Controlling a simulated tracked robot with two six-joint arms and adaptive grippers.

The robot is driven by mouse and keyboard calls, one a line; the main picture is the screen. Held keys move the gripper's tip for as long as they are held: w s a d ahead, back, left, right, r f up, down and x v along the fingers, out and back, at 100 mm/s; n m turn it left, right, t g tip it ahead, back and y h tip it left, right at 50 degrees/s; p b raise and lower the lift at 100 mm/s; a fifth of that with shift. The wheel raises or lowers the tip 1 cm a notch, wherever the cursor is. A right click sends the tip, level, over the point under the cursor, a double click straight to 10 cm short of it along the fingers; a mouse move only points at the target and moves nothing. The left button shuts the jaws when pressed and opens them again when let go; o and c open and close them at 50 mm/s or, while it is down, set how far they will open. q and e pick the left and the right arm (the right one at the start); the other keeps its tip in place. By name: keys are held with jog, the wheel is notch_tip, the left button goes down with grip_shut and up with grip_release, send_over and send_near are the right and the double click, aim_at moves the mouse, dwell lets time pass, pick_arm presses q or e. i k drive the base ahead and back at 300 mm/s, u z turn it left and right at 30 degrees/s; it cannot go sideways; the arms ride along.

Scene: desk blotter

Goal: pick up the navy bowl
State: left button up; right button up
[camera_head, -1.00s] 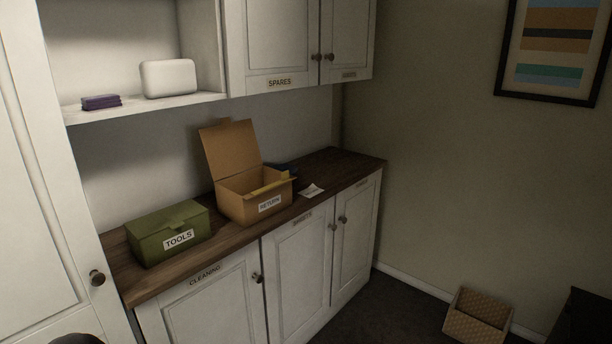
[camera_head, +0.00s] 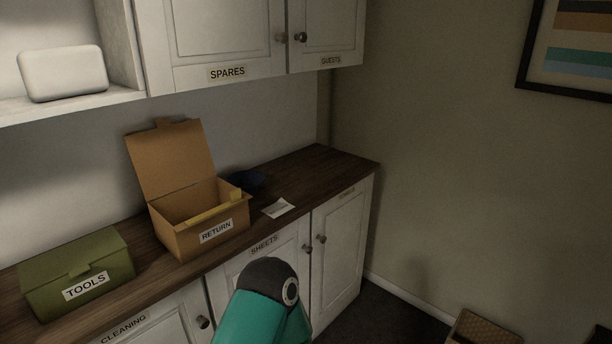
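The navy bowl (camera_head: 248,180) sits on the dark wooden counter (camera_head: 318,178), behind and to the right of the open cardboard RETURN box (camera_head: 190,232). The box hides part of the bowl's left side. A teal and dark arm part of mine shows at the bottom middle, in front of the cabinet doors. Neither gripper shows in the head view.
A green TOOLS box (camera_head: 78,270) stands at the counter's left. A white paper (camera_head: 278,208) lies in front of the bowl. A yellow item (camera_head: 216,210) shows in the RETURN box. Upper cabinets (camera_head: 225,40) hang above. The counter's right end is clear.

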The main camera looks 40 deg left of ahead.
aim_at(250, 181)
jog(key=u, duration=0.25)
jog(key=i, duration=1.4)
jog(key=u, duration=0.85)
jog(key=k, duration=0.7)
jog(key=u, duration=0.25)
jog(key=i, duration=0.7)
jog(key=z, duration=0.1)
